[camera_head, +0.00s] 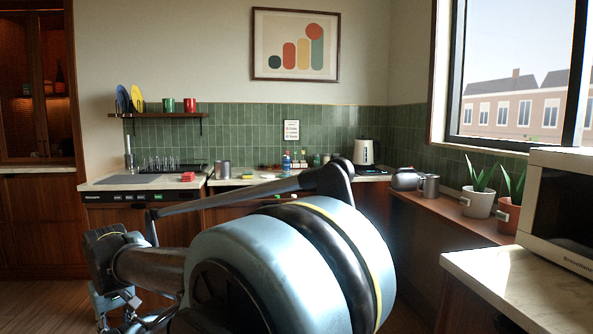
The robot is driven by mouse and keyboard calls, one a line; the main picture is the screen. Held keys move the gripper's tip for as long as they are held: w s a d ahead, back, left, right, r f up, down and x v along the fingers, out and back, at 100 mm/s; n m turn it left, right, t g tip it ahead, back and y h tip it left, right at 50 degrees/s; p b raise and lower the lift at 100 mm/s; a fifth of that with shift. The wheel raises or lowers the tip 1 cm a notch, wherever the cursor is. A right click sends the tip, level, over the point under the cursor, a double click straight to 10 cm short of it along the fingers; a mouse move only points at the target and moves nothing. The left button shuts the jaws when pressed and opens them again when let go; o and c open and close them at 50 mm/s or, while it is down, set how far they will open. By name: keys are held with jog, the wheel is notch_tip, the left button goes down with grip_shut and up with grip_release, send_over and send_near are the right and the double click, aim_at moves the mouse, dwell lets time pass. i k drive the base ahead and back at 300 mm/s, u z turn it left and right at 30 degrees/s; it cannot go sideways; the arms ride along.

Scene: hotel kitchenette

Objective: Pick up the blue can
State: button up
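A small blue upright object (286,164) stands on the back counter, left of the kettle. It is the only clearly blue item there, but it is too small to tell whether it is a can or a bottle. My gripper (118,318) hangs at the lower left, in front of the cabinets and well apart from the blue object. Its fingertips are not clear at the bottom edge, so I cannot tell whether it is open or shut. My large arm joint fills the lower middle and hides part of the lower cabinets.
A teapot (405,179), a mug (431,187) and potted plants (478,202) line the right ledge. A microwave (562,212) stands at right.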

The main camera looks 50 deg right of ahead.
aim_at(287, 158)
jog(key=k, duration=0.35)
jog(key=z, duration=1.85)
jog(key=i, duration=1.65)
